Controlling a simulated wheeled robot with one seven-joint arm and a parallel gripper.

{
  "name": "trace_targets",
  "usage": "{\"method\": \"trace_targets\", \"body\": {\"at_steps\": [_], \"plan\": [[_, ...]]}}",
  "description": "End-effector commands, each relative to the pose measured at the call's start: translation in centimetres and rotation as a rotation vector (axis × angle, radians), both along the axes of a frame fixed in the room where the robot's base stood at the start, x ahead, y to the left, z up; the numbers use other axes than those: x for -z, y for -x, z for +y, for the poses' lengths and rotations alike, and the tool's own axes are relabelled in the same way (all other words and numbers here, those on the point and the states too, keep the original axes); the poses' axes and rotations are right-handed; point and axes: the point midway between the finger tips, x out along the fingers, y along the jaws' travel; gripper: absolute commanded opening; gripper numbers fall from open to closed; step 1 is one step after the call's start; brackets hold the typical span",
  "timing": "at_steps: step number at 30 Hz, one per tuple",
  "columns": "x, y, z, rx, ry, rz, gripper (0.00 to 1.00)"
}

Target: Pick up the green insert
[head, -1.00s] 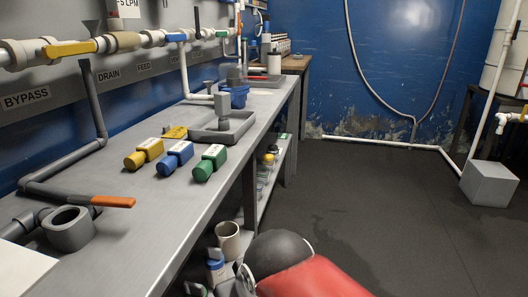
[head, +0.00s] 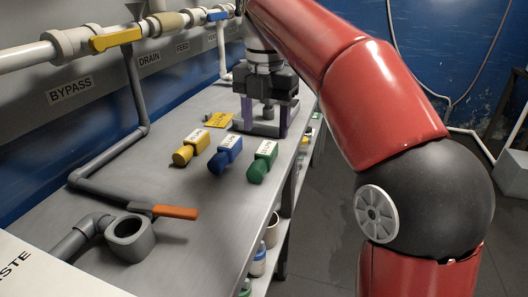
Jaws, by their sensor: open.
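The green insert (head: 262,161) lies on the grey bench top, nearest the bench's front edge in a row of three. The blue insert (head: 226,154) and the yellow insert (head: 192,147) lie to its left, each with a white label. My gripper (head: 264,125) is above the bench behind the row, pointing down, its two fingers apart. It is open and not touching the green insert. The fingers stand in front of the grey tray, and part of the tray is hidden behind them.
A grey tray (head: 290,128) and a yellow card (head: 219,120) sit behind the inserts. A grey pipe with an orange handle (head: 176,212) and a round grey holder (head: 130,238) lie at the front left. Pipes with a yellow valve handle (head: 115,39) run along the wall above.

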Motion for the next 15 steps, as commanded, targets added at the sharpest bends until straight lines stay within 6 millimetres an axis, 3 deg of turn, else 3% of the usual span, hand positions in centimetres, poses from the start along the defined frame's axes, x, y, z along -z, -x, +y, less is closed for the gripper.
{"method": "trace_targets", "body": {"at_steps": [4,15], "plan": [[0.2,-0.6,0.6,-0.111,0.001,0.021,0.58],[4.2,-0.1,0.4,-0.121,0.001,0.021,0.58]]}}
